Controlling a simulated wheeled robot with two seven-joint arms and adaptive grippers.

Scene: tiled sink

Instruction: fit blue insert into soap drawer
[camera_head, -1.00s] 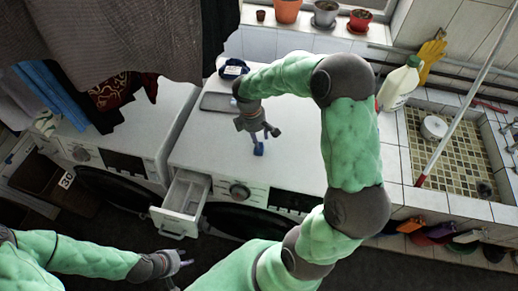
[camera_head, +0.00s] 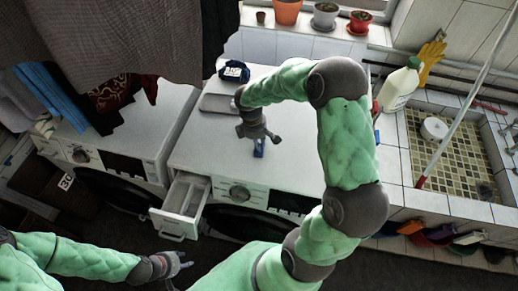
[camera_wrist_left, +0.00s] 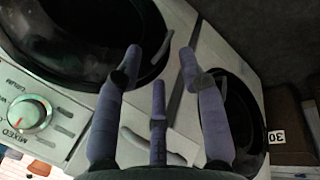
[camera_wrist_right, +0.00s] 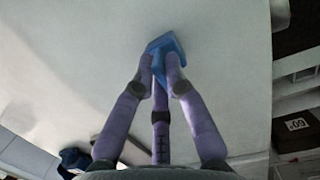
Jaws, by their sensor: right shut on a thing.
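The small blue insert (camera_head: 259,148) is at the tips of my right gripper (camera_head: 260,140), over the white top of the right-hand washing machine. In the right wrist view the fingers (camera_wrist_right: 160,68) are closed on the insert (camera_wrist_right: 172,43); I cannot tell whether it still touches the top. The soap drawer (camera_head: 174,224) is pulled out at that machine's front left, with open compartments, in front and left of the insert. My left gripper (camera_head: 180,263) is low in front of the machines, below the drawer. Its fingers (camera_wrist_left: 160,58) are apart and empty in the left wrist view.
A grey flat item (camera_head: 215,103) and a dark blue round item (camera_head: 234,71) lie at the back of the machine top. A white bottle (camera_head: 398,86) stands to the right by the tiled sink (camera_head: 450,202). Hanging cloths (camera_head: 120,35) fill the upper left. The machine top's middle is mostly clear.

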